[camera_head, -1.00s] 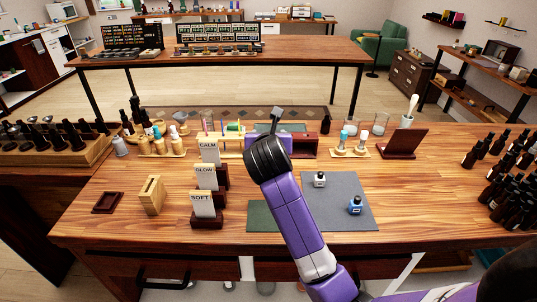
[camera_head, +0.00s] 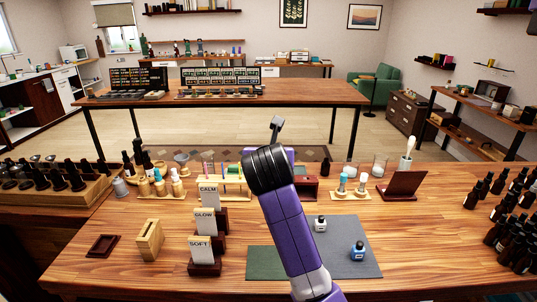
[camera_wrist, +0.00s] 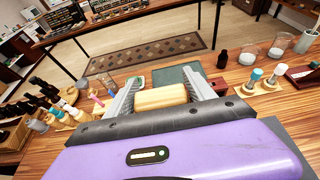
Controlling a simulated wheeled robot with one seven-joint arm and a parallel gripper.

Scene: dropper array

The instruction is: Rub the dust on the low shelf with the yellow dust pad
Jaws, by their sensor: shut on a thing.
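A pale yellow block (camera_wrist: 162,97), which looks like the dust pad, sits between the two grey fingers of my gripper (camera_wrist: 163,98) in the wrist view. The fingers are shut on its sides, above the wooden workbench. In the head view my purple arm and black wrist hide the pad. A wooden shelf unit (camera_head: 478,103) stands at the far right of the room, with a lower board (camera_head: 468,139) under its top. I cannot tell whether this is the low shelf, and no dust can be made out.
The workbench (camera_head: 110,272) carries card stands (camera_head: 206,250), a grey mat (camera_head: 350,205) with two small bottles, a brown stand (camera_head: 403,186) and dark bottles (camera_head: 510,225) at right. A second table (camera_head: 310,90) stands behind, with open floor (camera_head: 400,135) between.

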